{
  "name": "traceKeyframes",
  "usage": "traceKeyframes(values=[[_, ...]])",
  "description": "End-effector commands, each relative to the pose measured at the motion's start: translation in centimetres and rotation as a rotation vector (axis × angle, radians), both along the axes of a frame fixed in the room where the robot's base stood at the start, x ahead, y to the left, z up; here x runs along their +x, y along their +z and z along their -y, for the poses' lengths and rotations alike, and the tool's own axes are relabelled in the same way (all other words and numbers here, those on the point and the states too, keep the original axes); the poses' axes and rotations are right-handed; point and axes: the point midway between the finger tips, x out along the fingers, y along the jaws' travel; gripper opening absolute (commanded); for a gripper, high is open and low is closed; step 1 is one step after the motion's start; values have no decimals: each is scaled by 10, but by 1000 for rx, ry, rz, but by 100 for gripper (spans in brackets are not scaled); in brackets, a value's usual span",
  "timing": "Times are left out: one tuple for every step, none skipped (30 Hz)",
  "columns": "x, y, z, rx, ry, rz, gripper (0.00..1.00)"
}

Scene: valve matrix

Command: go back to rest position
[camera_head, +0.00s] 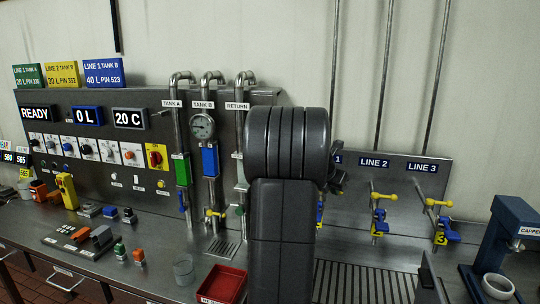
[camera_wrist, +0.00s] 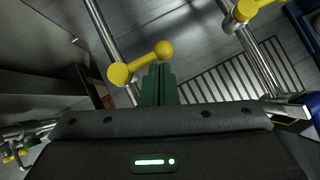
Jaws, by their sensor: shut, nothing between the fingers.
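My gripper (camera_wrist: 158,84) shows in the wrist view as dark green fingers pressed together, with nothing between them. A yellow valve handle (camera_wrist: 143,63) on a steel pipe lies just above the fingertips in that view. I cannot tell whether they touch. In the head view my dark arm stands upright in the middle and hides most of the gripper and most of the LINE 1 valve. The LINE 2 valve's yellow handle (camera_head: 384,196) and the LINE 3 valve's yellow handle (camera_head: 438,203) show to the right of my arm.
The READY panel (camera_head: 38,113) and the TANK A, TANK B and RETURN pipes stand left of my arm. A red tray (camera_head: 222,284) and a clear glass (camera_head: 184,271) sit on the counter. A blue capper (camera_head: 504,240) stands at the right, with a white cup (camera_head: 497,287).

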Motion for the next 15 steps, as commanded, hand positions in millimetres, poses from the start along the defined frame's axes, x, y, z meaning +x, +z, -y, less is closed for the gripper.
traceKeyframes(values=[[0, -7, 0, 0, 0, -2, 0], [0, -7, 0, 0, 0, -2, 0], [0, -7, -1, 0, 1, 0, 0], [0, -7, -1, 1, 0, -1, 0], [0, -7, -2, 1, 0, -1, 0], [-1, -7, -3, 1, 1, -1, 0], [-1, -7, -4, 1, 1, -1, 0], [-2, -7, -5, 0, 2, -2, 0], [-2, -7, -6, 0, 2, -2, 0], [-2, -7, -7, 0, 2, -2, 0], [-2, -7, -8, 0, 1, -1, 0], [-3, -7, -10, 1, 1, -2, 0], [-3, -7, -11, 1, 1, -2, 0], [-4, -7, -12, 2, 1, -1, 0], [-7, -3, -15, 1, 2, 0, 0]])
